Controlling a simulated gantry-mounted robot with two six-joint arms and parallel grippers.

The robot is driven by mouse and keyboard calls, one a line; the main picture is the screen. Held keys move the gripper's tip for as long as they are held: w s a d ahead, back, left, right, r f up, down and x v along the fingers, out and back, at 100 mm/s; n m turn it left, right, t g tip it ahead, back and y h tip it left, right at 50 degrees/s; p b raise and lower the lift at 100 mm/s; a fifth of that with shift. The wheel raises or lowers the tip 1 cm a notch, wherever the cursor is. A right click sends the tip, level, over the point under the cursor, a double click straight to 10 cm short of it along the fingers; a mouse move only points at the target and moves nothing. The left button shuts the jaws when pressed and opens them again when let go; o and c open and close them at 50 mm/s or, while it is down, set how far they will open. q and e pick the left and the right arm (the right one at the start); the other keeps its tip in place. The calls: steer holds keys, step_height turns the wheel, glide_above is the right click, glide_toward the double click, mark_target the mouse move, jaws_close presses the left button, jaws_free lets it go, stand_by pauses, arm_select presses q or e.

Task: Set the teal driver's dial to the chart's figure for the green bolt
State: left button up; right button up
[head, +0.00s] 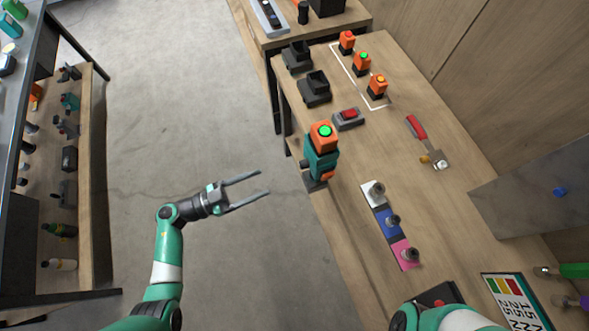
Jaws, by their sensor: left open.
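The teal driver (321,162) stands upright at the left edge of the workbench, with an orange battery (323,137) on top showing a green light. Its dial cannot be made out. The chart (512,302) lies at the lower right, partly cut off by the frame, with coloured bars and sideways figures, of which 15 and 25 seem legible. I cannot pick out a green bolt. My left gripper (265,182) is open and empty over the floor, left of the driver and apart from it. My right arm shows at the bottom edge; its gripper is out of view.
On the workbench (440,215) are a red button box (348,117), black chargers (314,88), several orange batteries (377,85), a red-handled tool (417,127) and bits on white, blue and pink pads (408,246). Shelves line the left.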

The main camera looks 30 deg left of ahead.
mark_target(304, 165)
arm_select(q)
steer(key=b+x, duration=0.2)
steer(key=x, duration=0.9)
steer(key=shift+w+d+r, duration=0.2)
steer(key=shift+w, duration=0.2)
steer(key=shift+c, duration=0.3)
jaws_close()
